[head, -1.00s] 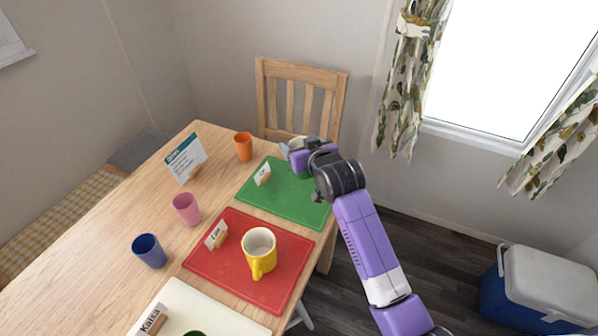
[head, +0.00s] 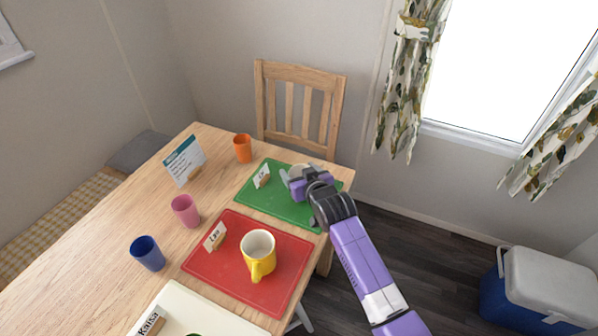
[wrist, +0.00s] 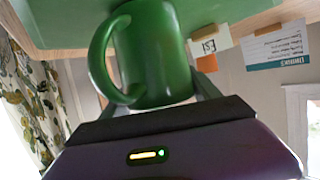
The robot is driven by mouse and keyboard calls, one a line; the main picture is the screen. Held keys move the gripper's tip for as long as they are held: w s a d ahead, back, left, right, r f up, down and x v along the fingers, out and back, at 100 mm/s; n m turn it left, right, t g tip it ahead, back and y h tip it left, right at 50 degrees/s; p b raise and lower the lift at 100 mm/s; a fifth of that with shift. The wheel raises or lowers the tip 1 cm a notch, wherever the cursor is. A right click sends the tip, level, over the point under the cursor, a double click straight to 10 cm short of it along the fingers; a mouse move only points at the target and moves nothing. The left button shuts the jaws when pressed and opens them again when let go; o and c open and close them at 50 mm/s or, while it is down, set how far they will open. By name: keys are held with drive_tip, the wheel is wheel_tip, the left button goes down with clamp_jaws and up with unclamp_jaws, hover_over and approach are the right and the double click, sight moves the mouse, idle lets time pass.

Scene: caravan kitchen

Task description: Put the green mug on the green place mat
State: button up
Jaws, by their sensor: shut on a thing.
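The green mug (wrist: 155,55) is between the fingers of my gripper (head: 297,181), which is shut on it. In the wrist view its handle points left and the picture is upside down. In the head view my gripper hides most of the mug; a pale rim shows beside the fingers. The green place mat (head: 267,207) lies at the far end of the table, and my gripper is over its right part. It also shows in the wrist view (wrist: 70,25), right by the mug's base. I cannot tell whether the mug touches the mat.
A name card (head: 261,175) stands on the green mat's left side. The red mat (head: 215,265) with a yellow mug (head: 258,254) is nearer. Orange (head: 243,148), pink (head: 185,210) and blue (head: 148,252) cups and an information card (head: 184,160) stand left. A chair (head: 300,105) is behind.

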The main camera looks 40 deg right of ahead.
drive_tip(key=o, duration=1.7)
drive_tip(key=shift+f, duration=0.1)
drive_tip(key=v, duration=1.2)
drive_tip(key=s+a+f+n+t+y, duration=0.1)
drive_tip(key=s+a+f+n+y, duration=0.1)
drive_tip(key=s+a, duration=1.25)
drive_tip(key=s+a+r+n+y, duration=0.1)
drive_tip(key=s+a+r, duration=0.1)
drive_tip(key=s, duration=0.3)
drive_tip(key=s+a+r+n+t+y, duration=0.1)
drive_tip(key=s+a+r, duration=0.1)
drive_tip(key=s+r, duration=0.2)
drive_tip(key=s+a+r+n+y, duration=0.1)
drive_tip(key=s+a+r, duration=0.1)
drive_tip(key=s, duration=0.5)
drive_tip(key=shift+s+a+r+y, duration=0.2)
drive_tip(key=shift+r+y, duration=0.2)
drive_tip(key=shift+r, duration=0.2)
